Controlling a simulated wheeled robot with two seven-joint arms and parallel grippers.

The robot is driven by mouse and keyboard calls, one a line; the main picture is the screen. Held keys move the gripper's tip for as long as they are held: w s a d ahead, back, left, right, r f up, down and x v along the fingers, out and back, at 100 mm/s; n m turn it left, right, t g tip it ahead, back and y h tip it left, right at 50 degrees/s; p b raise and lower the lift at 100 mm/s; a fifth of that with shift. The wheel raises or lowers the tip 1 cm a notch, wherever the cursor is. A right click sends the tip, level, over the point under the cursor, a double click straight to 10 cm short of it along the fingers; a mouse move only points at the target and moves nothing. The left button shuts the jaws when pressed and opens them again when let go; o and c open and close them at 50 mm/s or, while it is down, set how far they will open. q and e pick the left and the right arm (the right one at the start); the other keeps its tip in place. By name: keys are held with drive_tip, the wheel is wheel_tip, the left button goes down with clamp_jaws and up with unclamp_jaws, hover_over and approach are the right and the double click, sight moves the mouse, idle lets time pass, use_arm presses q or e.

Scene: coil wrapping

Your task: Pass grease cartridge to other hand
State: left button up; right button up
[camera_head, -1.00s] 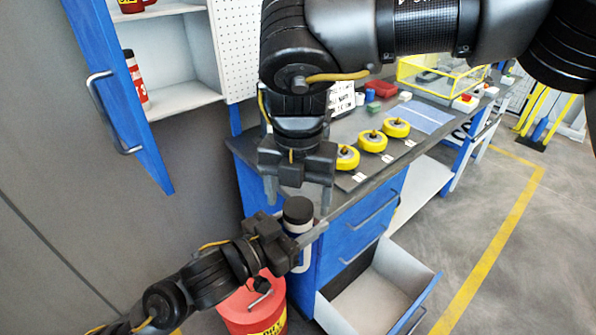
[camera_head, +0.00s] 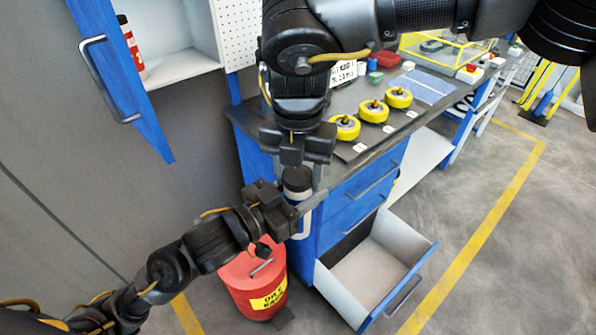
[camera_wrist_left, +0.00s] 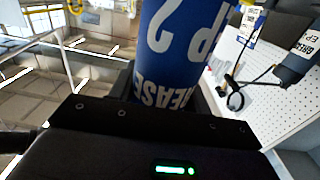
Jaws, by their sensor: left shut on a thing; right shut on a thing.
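The grease cartridge is upright between my two grippers in the head view, where mainly its black cap (camera_head: 298,179) shows. In the left wrist view its blue body (camera_wrist_left: 180,48) with white lettering rises from my left gripper (camera_wrist_left: 163,100). My left gripper (camera_head: 298,205) is shut on the cartridge from the left, low on the visible part. My right gripper (camera_head: 298,176) points down from above and is shut on its cap end. The jaws and the arm hide much of the body in the head view.
A workbench (camera_head: 345,155) with several yellow wheel-like parts stands close behind the grippers. Its drawer (camera_head: 385,262) is open below. A red waste bin (camera_head: 240,283) stands on the floor below the left arm. A blue cabinet door (camera_head: 118,85) hangs open at the left.

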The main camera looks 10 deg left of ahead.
use_arm(q)
drive_tip(key=o, duration=1.4)
drive_tip(key=s+a+f+n+g+y, duration=0.1)
drive_tip(key=a+f+g+y, duration=0.3)
drive_tip(key=f, duration=1.1)
drive_tip(key=a+f+n+y, duration=0.15)
drive_tip(key=a+f, duration=0.55)
drive_tip(key=f, duration=0.8)
drive_tip(key=s+a+f+g+y, duration=0.1)
drive_tip(key=a+f+g+y, duration=0.3)
drive_tip(key=f, duration=1.2)
drive_tip(key=s+a+f+n+g+y, duration=0.1)
drive_tip(key=s+a+f, duration=0.2)
drive_tip(key=s+f, duration=0.8)
drive_tip(key=s+a+f+n+g+y, duration=0.1)
drive_tip(key=s+a+f+n+g, duration=0.15)
drive_tip(key=s+f, duration=0.85)
drive_tip(key=shift+g, duration=0.65)
drive_tip(key=s, duration=0.4)
drive_tip(key=s+f, duration=0.1)
drive_tip(key=s, duration=0.4)
drive_tip(key=s+f, duration=0.1)
drive_tip(key=s, duration=0.4)
drive_tip(key=shift+s+f, duration=0.1)
drive_tip(key=shift+s, duration=0.05)
